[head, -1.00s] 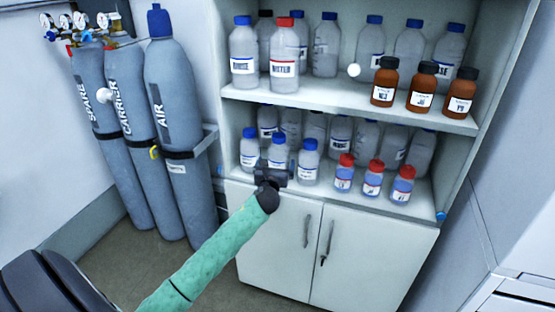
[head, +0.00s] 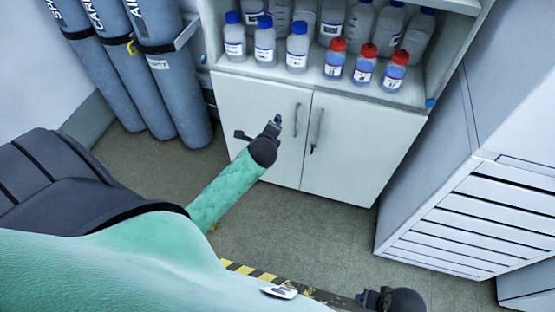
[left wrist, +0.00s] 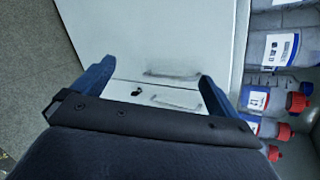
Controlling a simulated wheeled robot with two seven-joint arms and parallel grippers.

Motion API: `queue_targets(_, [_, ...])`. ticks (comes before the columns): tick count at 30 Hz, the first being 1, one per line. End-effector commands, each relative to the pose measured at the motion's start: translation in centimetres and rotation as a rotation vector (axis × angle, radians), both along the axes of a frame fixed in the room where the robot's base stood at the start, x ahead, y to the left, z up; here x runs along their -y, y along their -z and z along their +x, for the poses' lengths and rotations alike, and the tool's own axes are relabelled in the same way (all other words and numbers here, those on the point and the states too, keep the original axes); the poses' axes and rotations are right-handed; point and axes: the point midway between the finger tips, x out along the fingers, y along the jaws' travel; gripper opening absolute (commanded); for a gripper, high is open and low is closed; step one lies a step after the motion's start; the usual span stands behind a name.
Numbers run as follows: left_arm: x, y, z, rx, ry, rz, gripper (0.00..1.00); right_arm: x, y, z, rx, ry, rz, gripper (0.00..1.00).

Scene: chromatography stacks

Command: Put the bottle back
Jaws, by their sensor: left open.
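Blue-capped bottles of clear liquid stand upright at the front left of the lower shelf (head: 385,96): a left one (head: 234,43), a middle one (head: 265,46) and a right one (head: 297,50). Beside them stand three small red-capped bottles (head: 364,70) with bluish liquid. My left gripper (head: 260,129) is open and empty, below the shelf and in front of the cabinet doors. In the left wrist view its two blue fingers (left wrist: 155,82) are spread, with only door between them. A dark part at the bottom right seems to be my right gripper (head: 372,298); its jaws cannot be made out.
Cabinet doors (head: 255,115) with handles lie under the shelf. Grey gas cylinders (head: 170,85) stand to the left. A white slatted unit (head: 470,225) stands to the right. More bottles fill the shelf's back row. Floor (head: 310,230) before the cabinet is free.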

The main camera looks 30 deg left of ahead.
Motion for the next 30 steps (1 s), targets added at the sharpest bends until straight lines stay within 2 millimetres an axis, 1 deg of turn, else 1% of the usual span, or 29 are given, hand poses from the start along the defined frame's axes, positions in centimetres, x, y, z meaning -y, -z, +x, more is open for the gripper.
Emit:
queue_targets(1, [1.7,1.9,-2.3,-0.023,-0.059,-0.119,0.98,0.0,0.0,0.0,0.000,0.000,0.000,0.72])
queue_targets(2, [2.6,2.9,-3.6,-0.037,-0.102,-0.194,0.98,0.0,0.0,0.0,0.000,0.000,0.000,0.72])
queue_targets(3, [3.9,4.2,-5.3,-0.056,-0.161,-0.291,0.98,0.0,0.0,0.0,0.000,0.000,0.000,0.72])
queue_targets(5, [5.9,5.9,-8.0,-0.086,-0.258,-0.429,0.98,0.0,0.0,0.0,-0.001,0.000,0.000,0.72])
queue_targets(6, [7.2,6.9,-9.9,-0.108,-0.328,-0.519,0.98,0.0,0.0,0.0,-0.001,0.000,0.000,0.72])
queue_targets(8, [9.2,8.3,-12.7,-0.144,-0.438,-0.644,0.98,0.0,0.1,0.0,-0.001,0.000,0.000,0.72])
queue_targets(9, [10.5,9.0,-14.6,-0.170,-0.515,-0.722,0.98,0.0,0.1,0.0,-0.001,0.000,-0.001,0.72])
queue_targets(11, [12.6,10.0,-17.5,-0.208,-0.634,-0.831,0.98,0.0,0.1,0.0,-0.002,0.000,-0.001,0.72])
queue_targets(12, [13.9,10.5,-19.4,-0.235,-0.718,-0.898,0.98,0.0,0.1,0.0,-0.002,0.000,-0.001,0.72])
queue_targets(15, [16.8,11.2,-23.5,-0.295,-0.914,-1.028,0.98,0.0,0.1,0.0,-0.002,0.000,-0.001,0.72])
queue_targets(18, [19.1,11.4,-26.7,-0.341,-1.072,-1.111,0.98,0.0,0.1,0.0,-0.002,0.000,-0.001,0.72])
queue_targets(21, [20.4,11.5,-28.7,-0.370,-1.181,-1.156,0.98,0.0,0.1,0.0,-0.002,0.000,-0.001,0.72])
queue_targets(23, [20.9,11.4,-29.4,-0.380,-1.219,-1.171,0.98,0.0,0.1,0.0,-0.002,0.000,-0.001,0.72])
queue_targets(25, [21.2,11.4,-29.7,-0.385,-1.241,-1.180,0.98,0.0,0.1,0.0,-0.002,0.000,-0.001,0.72])
queue_targets(30, [21.2,11.4,-29.8,-0.385,-1.248,-1.181,0.98,0.0,0.1,0.0,-0.002,0.000,-0.001,0.72])
